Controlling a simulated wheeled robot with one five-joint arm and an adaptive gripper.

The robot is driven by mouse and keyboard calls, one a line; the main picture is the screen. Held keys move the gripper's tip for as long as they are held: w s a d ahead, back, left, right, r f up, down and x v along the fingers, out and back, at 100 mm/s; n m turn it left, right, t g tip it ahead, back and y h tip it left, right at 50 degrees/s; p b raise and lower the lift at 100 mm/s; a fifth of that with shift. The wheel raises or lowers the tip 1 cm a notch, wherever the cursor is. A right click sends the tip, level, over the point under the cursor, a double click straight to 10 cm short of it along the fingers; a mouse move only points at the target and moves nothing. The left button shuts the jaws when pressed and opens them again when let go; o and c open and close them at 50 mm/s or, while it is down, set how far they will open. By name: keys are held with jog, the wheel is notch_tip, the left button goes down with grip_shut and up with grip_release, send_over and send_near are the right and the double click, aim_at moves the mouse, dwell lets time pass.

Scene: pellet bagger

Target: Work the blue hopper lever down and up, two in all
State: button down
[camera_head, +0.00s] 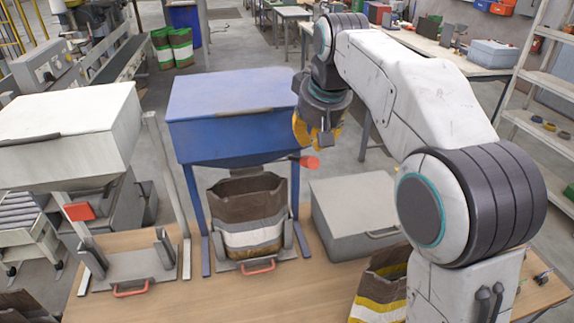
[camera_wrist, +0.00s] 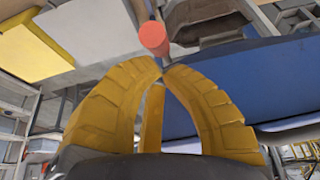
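The blue hopper (camera_head: 230,130) stands on the wooden bench in the middle of the head view. Its lever ends in a red knob (camera_head: 310,162) that sticks out to the right, below the tank, roughly level. My gripper (camera_head: 325,143) hangs just above the knob, pointing down. In the wrist view my gripper's yellow fingertips (camera_wrist: 162,68) come together with nothing between them. The red knob (camera_wrist: 153,38) shows just beyond the tips and looks apart from them. The blue hopper (camera_wrist: 235,90) fills the right of that view.
An open brown and white bag (camera_head: 250,215) sits under the blue hopper. A closed grey case (camera_head: 350,215) lies right of it. A white hopper (camera_head: 70,130) with a red paddle (camera_head: 79,211) stands at left. A striped bag (camera_head: 380,290) stands near my arm.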

jog(key=shift+f, duration=0.1)
notch_tip(320, 180, down, 21)
jog(key=s+b, duration=0.2)
jog(key=b, duration=1.6)
jog(key=shift+d+f+b, duration=0.2)
jog(key=shift+b, duration=0.2)
jog(key=shift+r, duration=0.1)
jog(key=r+p, duration=0.6)
jog(key=w+r+p, duration=0.1)
jog(key=r+p, duration=0.5)
jog(key=p, duration=0.1)
jog(key=r+p, duration=0.6)
jog(key=r, duration=0.1)
jog(key=shift+w+a+p, duration=0.15)
jog(key=shift+w+p, duration=0.2)
jog(key=shift+w+r, duration=0.15)
jog(key=shift+r, duration=1.05)
jog(key=shift+f, duration=0.1)
